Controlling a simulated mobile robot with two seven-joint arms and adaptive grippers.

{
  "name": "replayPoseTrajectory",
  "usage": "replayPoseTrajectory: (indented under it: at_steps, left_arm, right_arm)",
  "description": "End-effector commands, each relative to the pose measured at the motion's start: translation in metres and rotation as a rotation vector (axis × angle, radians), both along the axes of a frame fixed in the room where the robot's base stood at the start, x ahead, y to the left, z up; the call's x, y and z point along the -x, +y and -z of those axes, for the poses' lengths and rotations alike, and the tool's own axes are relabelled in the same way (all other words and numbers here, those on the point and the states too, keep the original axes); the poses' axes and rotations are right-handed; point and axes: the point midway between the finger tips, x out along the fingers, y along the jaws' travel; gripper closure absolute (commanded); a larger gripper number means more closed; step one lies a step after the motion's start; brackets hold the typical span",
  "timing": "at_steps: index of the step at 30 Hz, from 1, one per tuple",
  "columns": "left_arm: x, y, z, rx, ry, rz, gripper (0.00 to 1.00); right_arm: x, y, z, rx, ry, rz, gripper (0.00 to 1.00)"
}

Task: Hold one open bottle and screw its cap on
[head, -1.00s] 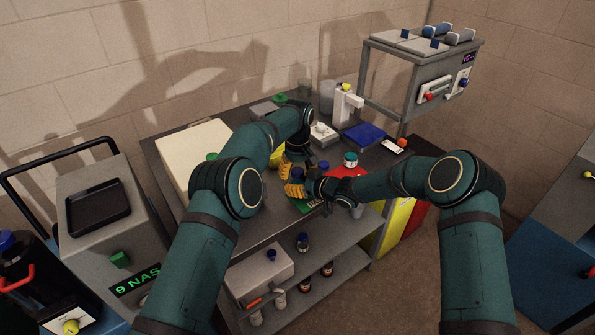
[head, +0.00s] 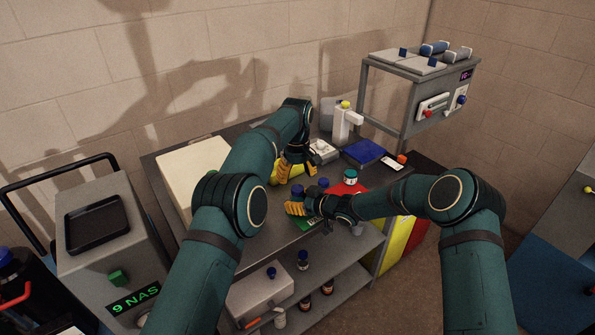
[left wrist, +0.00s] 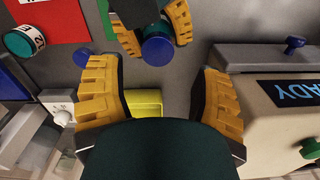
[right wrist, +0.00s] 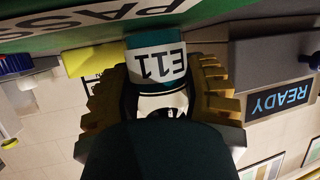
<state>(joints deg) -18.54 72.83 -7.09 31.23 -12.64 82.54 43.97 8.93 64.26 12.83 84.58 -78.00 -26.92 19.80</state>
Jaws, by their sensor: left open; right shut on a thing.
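My right gripper (head: 297,209) is shut on a bottle (right wrist: 160,75) with a teal-and-white label reading E11, seen in the right wrist view. A blue cap (head: 297,190) shows just above those fingers; in the left wrist view it (left wrist: 157,50) sits between the right gripper's fingertips. I cannot tell whether it is fully seated on the bottle, whose body is mostly hidden there. My left gripper (head: 295,170) is open and empty, above and behind the right one. Its spread yellow fingers (left wrist: 160,100) are apart from the blue cap in the left wrist view.
A second blue cap (head: 323,182) is close to the right gripper. A teal-capped bottle (head: 350,177) stands on the red mat (head: 340,189). A green PASS panel (right wrist: 70,20) lies close by the held bottle. A blue tray (head: 364,153) and white dispenser (head: 342,122) stand farther back.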

Motion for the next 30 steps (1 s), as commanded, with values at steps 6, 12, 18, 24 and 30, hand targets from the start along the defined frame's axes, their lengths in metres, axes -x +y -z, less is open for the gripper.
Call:
replayPoseTrajectory:
  at_steps: [6,12,18,24,30]
  left_arm:
    - [0.0,-0.001,-0.018,-0.003,-0.006,-0.13,0.35]
    - [0.0,-0.003,-0.026,0.002,-0.009,-0.182,0.35]
    - [0.0,-0.003,-0.027,0.003,-0.009,-0.186,0.35]
    - [0.0,-0.003,-0.023,0.003,-0.007,-0.185,0.35]
    - [0.0,-0.002,-0.001,0.001,-0.005,-0.184,0.35]
  right_arm:
    - [0.0,0.0,0.0,0.0,0.0,0.0,1.0]
    - [0.0,0.0,0.0,0.0,0.0,0.0,1.0]
    - [0.0,0.0,0.0,0.0,0.0,0.0,1.0]
    - [0.0,0.0,0.0,0.0,0.0,0.0,1.0]
    - [0.0,0.0,0.0,0.0,0.0,0.0,1.0]
